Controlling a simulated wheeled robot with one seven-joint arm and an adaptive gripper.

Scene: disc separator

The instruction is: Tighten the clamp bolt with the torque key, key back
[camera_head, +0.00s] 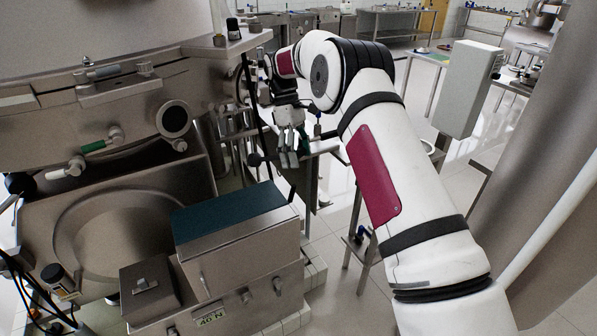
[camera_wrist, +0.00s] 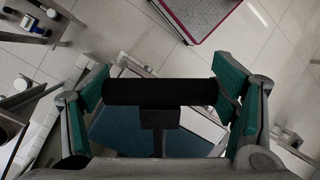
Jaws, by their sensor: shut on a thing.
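My gripper (camera_head: 291,146) hangs fingers-down to the right of the steel separator, over the gap beside the teal-topped box. In the wrist view its two green-padded fingers (camera_wrist: 160,84) are shut on the ends of a black crossbar handle, which I take to be the torque key (camera_wrist: 140,93). A black block and a thin dark shaft (camera_wrist: 158,140) extend from the handle's middle. In the head view the key is mostly hidden by the fingers and hard to make out. I cannot tell which fitting is the clamp bolt; the key's working end is not clearly visible.
The steel box with a teal top (camera_head: 228,216) stands front left and carries a 40 N label (camera_head: 210,317). The separator's housing (camera_head: 45,128) has several handles and a round black-faced fitting (camera_head: 173,119). A grey cabinet (camera_head: 468,88) stands right. Tiled floor (camera_head: 325,225) lies between.

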